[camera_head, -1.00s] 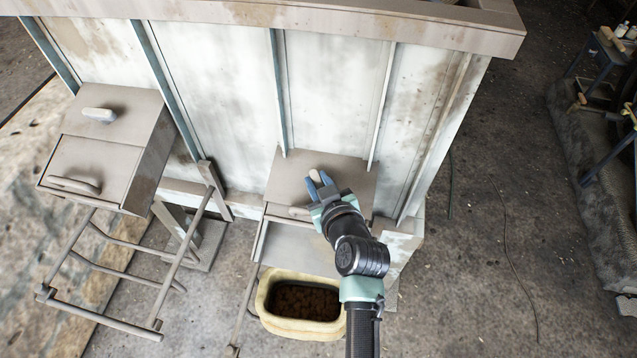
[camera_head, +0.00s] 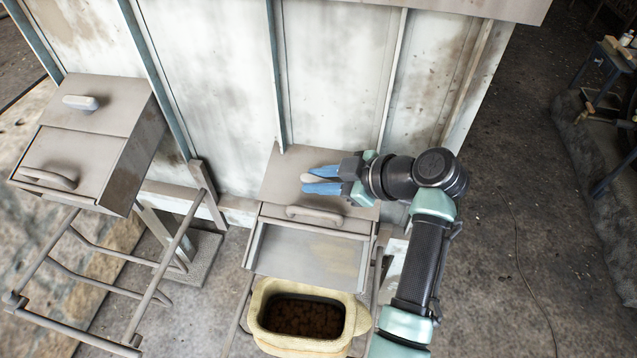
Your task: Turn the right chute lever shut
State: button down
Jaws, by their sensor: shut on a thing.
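The right chute (camera_head: 278,182) is a grey metal box on the pale wall, with a curved handle (camera_head: 328,215) on its front edge. Its small beige lever (camera_head: 314,179) is on top and lies crosswise, left to right. My gripper (camera_head: 308,180) reaches in from the right, and its blue fingers are shut around the lever from both sides. The fingers and gripper body hide part of the lever. The left chute (camera_head: 88,135) has a similar pale lever (camera_head: 80,102), also lying crosswise.
Below the right chute's sloping tray (camera_head: 308,252) stands a yellowish tub (camera_head: 257,308) holding brown material. Metal tube frames (camera_head: 165,262) stand at the left. Wall ribs (camera_head: 392,85) rise close behind my gripper. The floor (camera_head: 500,230) at the right is mostly clear.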

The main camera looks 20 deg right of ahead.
jog(key=shift+f+n+g, duration=0.1)
jog(key=shift+n+g, duration=0.2)
jog(key=shift+n, duration=0.2)
jog(key=shift+y+b, duration=0.3)
jog(key=c, duration=0.7)
grip_release()
jog(key=p+v, duration=0.2)
jog(key=v, duration=1.1)
jog(key=shift+w, duration=0.2)
